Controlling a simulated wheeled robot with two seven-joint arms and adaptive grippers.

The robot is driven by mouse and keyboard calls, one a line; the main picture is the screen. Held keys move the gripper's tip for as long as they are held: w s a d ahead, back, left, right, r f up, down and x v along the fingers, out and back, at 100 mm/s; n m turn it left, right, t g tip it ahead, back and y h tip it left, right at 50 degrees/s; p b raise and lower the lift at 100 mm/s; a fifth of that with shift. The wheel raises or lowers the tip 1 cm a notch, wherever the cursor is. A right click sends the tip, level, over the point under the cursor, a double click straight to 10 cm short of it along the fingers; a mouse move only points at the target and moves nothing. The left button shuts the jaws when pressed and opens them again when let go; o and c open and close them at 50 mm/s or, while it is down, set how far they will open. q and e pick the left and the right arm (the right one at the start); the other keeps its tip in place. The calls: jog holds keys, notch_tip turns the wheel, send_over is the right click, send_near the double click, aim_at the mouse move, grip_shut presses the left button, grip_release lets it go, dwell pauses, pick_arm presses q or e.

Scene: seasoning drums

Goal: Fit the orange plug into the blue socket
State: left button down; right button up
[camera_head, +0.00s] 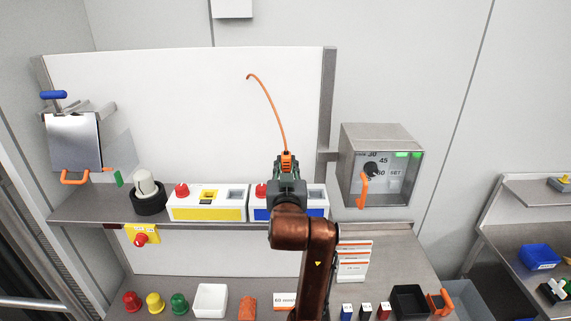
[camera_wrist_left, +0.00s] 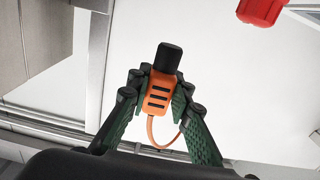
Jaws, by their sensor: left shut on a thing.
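My left gripper (camera_head: 287,166) is shut on the orange plug (camera_head: 287,157). Its orange cable (camera_head: 268,103) arcs up and to the left. In the left wrist view the plug (camera_wrist_left: 158,97) sits between the two green-and-black fingers, its black end pointing away from me. The blue-fronted socket box (camera_head: 260,214) stands on the shelf, largely covered by my left gripper and arm. The gripper shows in front of the box and at its top; I cannot tell the gap between plug and socket. My right gripper is not in view.
A yellow-fronted box (camera_head: 205,214) stands left of the blue one. A grey cabinet with a dial (camera_head: 381,165) is on the right, near my gripper. A black-based white knob (camera_head: 146,191) stands further left. Coloured buttons, trays and small blocks fill the lower counter.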

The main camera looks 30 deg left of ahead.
pick_arm(q)
jog(key=f+b, duration=0.1)
jog(key=f, duration=0.1)
jog(key=w+f+b, duration=0.1)
jog(key=f, duration=0.1)
jog(key=shift+w+f, duration=0.15)
jog(key=shift+f, duration=0.15)
jog(key=shift+w+f+b, duration=0.35)
jog(key=shift+f+b, duration=0.3)
jog(key=shift+f, duration=0.35)
jog(key=shift+s, duration=0.3)
jog(key=shift+w, duration=0.2)
jog(key=shift+s, duration=0.2)
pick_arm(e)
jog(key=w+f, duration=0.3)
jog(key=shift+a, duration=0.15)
